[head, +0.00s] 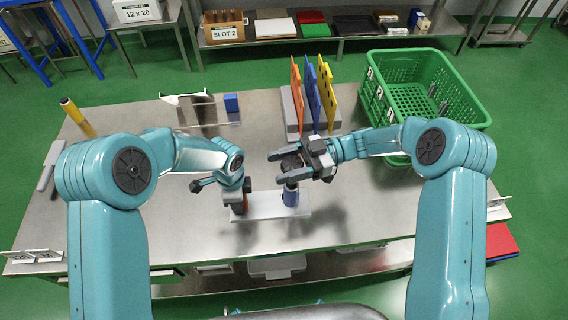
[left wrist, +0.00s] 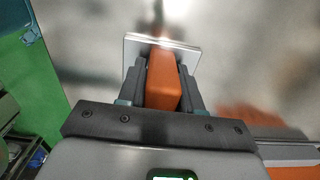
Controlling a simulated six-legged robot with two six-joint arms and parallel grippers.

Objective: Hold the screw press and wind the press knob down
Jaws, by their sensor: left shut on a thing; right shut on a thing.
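The screw press has a pale flat base plate (head: 266,213) near the front middle of the steel table. An orange upright part (head: 241,208) stands at its left end and a blue cylinder (head: 290,197) at its right. My left gripper (head: 238,198) is shut on the orange part; the left wrist view shows the orange block (left wrist: 163,82) between both fingers, with a silver plate (left wrist: 185,57) beyond. My right gripper (head: 281,167) comes in from the right, shut around the dark press knob (head: 291,162) above the blue cylinder. The fingers partly hide the knob.
Orange and blue upright boards (head: 312,90) stand in a grey holder behind the press. A green crate (head: 425,90) is at the back right. A white-walled stand and small blue block (head: 231,103) are at the back left.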

